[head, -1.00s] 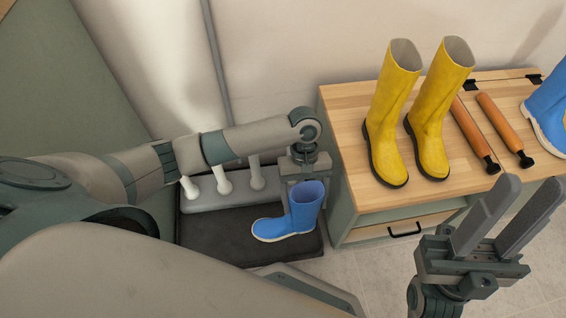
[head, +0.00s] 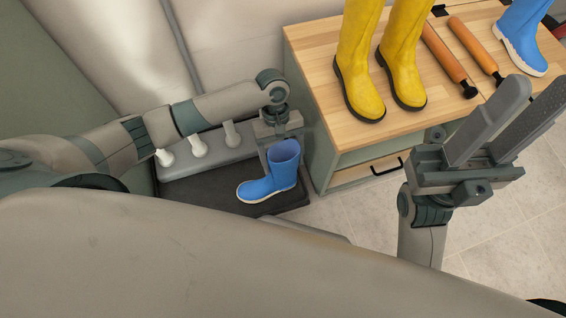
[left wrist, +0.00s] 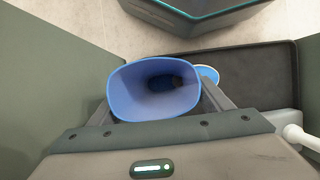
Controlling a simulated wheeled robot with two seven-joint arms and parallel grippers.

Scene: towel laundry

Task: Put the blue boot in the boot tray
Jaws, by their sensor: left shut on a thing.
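The blue boot (head: 273,176) is upright with its toe to the left in the head view, over the right end of the dark boot tray (head: 205,194). I cannot tell whether its sole touches the tray. My left gripper (head: 280,140) is shut on the boot's shaft from above. In the left wrist view the boot's open top (left wrist: 154,88) lies between the fingers, and the dark tray (left wrist: 262,72) shows beyond it at the right. My right gripper (head: 505,120) is open and empty, raised at the right of the head view.
A wood-topped cabinet (head: 315,85) stands right of the tray, bearing two yellow boots (head: 360,60), two orange-handled items (head: 446,52) and another blue boot (head: 525,35). White pegs (head: 197,147) stand along the tray's back. Tiled floor (head: 350,220) is clear in front of the cabinet.

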